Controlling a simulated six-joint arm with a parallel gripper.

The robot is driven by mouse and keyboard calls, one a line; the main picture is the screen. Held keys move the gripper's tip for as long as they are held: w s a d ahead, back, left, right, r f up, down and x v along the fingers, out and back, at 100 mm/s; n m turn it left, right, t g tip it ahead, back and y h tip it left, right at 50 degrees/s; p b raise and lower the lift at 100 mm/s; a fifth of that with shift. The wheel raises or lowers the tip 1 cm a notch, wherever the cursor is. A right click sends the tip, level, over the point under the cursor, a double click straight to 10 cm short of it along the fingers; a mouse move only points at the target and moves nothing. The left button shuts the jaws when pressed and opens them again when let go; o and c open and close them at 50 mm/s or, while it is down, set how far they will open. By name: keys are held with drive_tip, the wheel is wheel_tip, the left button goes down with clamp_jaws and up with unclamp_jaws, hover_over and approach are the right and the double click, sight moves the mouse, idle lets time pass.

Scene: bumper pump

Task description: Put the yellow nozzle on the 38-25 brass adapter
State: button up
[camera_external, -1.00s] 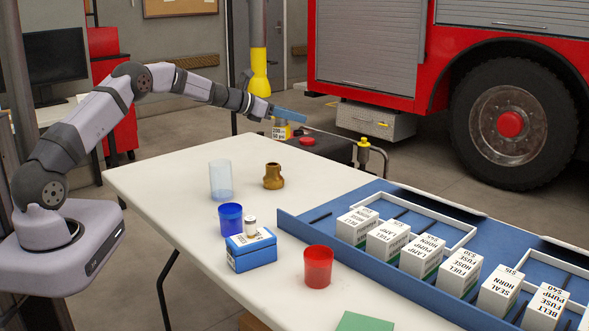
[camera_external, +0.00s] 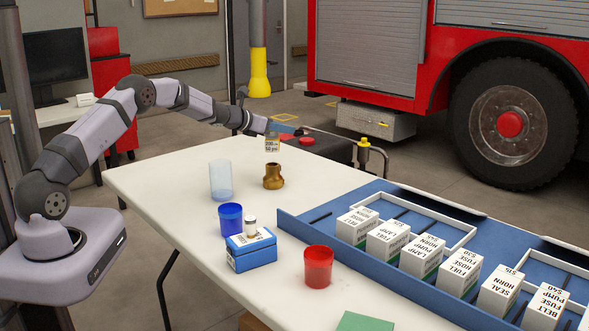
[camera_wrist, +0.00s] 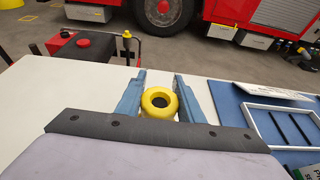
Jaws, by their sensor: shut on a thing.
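The yellow nozzle is held upright in my gripper; in the external view its pale printed label (camera_external: 272,144) shows below the blue fingers. In the wrist view its yellow ring with a dark hole (camera_wrist: 160,101) sits between the two fingers. My gripper (camera_external: 274,129), also in the wrist view (camera_wrist: 160,100), is shut on the nozzle. The brass adapter (camera_external: 273,178) stands upright on the white table, just below the nozzle in the external view, with a small gap showing between them. The adapter is hidden in the wrist view.
On the table (camera_external: 170,186) stand a clear cup (camera_external: 220,180), a blue cup (camera_external: 230,220), a red cup (camera_external: 318,267) and a blue box (camera_external: 251,252) bearing a small jar. A blue tray (camera_external: 290,226) with several white boxes fills the right.

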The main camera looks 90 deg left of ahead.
drive_tip(key=shift+f+b, duration=0.35)
drive_tip(key=shift+f, duration=1.85)
drive_tip(key=shift+f, duration=0.2)
drive_tip(key=o, duration=1.2)
drive_tip(key=shift+o, duration=0.2)
drive_tip(key=shift+r, duration=0.2)
drive_tip(key=b+v, duration=0.4)
drive_tip(key=v, duration=0.8)
